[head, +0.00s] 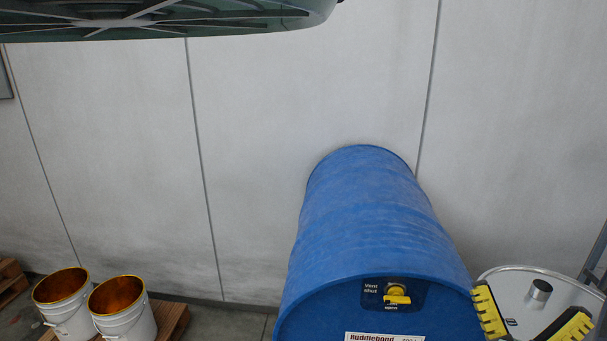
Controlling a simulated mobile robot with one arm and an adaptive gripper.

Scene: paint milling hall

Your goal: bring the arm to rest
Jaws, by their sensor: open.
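My gripper (532,303) shows at the lower right edge of the head view. Its two yellow-and-black fingers are spread apart, with nothing between them that I can see it gripping. It is in front of a pale round lid (515,278) with a short grey cylinder (540,291) on it; I cannot tell the distance between them. The rest of my arm is mostly out of view. A large blue drum (375,215) lies on its side left of my gripper. Its end face has a yellow vent lever (397,298) on a dark plate marked "Vent shut" and "open".
Two white buckets with orange-brown insides, a left one (70,322) and a right one (135,329), stand on a wooden pallet (172,318) at lower left. A pale panelled wall (260,130) closes off the back. A dark ribbed shape (230,22) hangs across the top left.

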